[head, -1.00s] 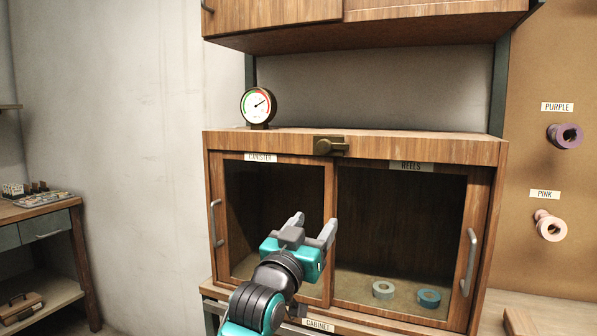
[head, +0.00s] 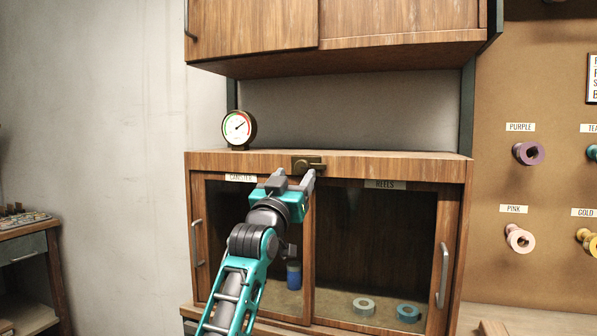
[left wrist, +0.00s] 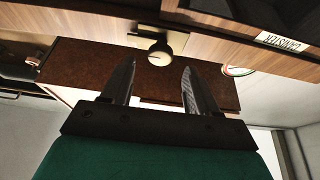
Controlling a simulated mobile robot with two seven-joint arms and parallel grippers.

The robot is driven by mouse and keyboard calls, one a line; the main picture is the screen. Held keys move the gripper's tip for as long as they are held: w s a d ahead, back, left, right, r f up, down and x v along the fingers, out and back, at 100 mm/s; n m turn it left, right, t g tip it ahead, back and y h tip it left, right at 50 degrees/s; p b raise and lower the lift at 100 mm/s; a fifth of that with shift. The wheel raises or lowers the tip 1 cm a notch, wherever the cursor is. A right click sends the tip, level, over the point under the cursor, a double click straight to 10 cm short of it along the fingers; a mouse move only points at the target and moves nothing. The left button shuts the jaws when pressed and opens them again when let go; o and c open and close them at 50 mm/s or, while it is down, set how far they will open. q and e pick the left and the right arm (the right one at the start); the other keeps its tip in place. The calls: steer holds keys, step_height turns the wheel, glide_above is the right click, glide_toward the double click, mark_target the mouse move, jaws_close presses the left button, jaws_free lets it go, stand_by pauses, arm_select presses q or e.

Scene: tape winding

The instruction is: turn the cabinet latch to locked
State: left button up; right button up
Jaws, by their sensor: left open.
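The brass cabinet latch (head: 309,162) sits on the top rail of the wooden cabinet (head: 420,167), at the middle. In the head view its handle points right, roughly level. My left gripper (head: 292,177) is just below and slightly left of the latch, open and empty. In the left wrist view the latch's round knob (left wrist: 159,54) shows beyond and between the two spread fingertips (left wrist: 158,72), apart from them. My right gripper is in neither view.
A dial gauge (head: 239,128) stands on the cabinet top at the left. Glass doors with handles (head: 442,262) close the front; a blue canister (head: 293,275) and two tape reels (head: 364,306) show inside. An upper cabinet (head: 400,50) hangs above. Tape spools (head: 520,239) hang on the right board.

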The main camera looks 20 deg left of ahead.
mark_target(301, 167)
arm_select(q)
steer(key=shift+x, duration=1.75)
steer(key=shift+c, duration=0.4)
steer(key=c, duration=0.9)
